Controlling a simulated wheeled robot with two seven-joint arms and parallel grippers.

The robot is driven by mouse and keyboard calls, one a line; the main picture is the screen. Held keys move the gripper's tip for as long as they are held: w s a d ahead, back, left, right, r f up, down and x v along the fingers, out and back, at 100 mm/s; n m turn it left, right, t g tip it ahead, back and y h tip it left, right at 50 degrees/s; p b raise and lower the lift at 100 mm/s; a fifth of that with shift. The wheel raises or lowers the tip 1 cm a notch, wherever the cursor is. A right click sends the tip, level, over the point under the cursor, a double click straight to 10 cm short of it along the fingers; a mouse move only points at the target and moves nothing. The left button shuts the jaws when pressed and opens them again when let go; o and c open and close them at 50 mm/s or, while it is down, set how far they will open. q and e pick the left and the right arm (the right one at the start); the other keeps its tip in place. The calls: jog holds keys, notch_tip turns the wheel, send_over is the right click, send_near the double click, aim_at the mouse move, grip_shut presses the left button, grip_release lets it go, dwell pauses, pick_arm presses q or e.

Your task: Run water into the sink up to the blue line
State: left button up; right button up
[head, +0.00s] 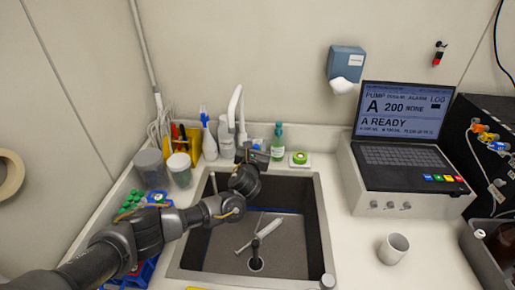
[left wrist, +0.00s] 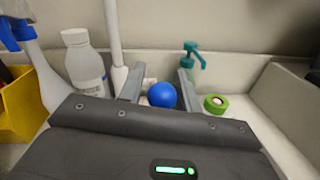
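The sink (head: 318,225) is a dark basin with a pale rim in the middle of the head view. A thin blue line (head: 275,210) runs along its far inner wall. I see no clear water in it. A white faucet (head: 236,104) rises behind it and also shows in the left wrist view (left wrist: 113,35). My left gripper (head: 256,146) is above the sink's back edge, beside the faucet. In the left wrist view its two fingers (left wrist: 160,88) are apart, with a round blue knob (left wrist: 161,95) between them; contact is unclear. My right gripper is not in view.
A white bottle (left wrist: 86,65), a green pump bottle (head: 278,140) and a green-topped item (head: 300,158) stand behind the sink. Grey jars (head: 151,167) stand left. A laptop (head: 402,135) and white cup (head: 393,248) are right. A pale tube-like object (head: 262,235) lies inside the sink.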

pick_arm(q)
grip_shut()
notch_tip(320, 180, down, 6)
jog(key=s+t+h+b, duration=0.1)
jog(key=t+b, duration=0.3)
jog(key=b, duration=0.5)
jog(key=shift+s+r, duration=0.25)
jog(key=shift+s, duration=0.6)
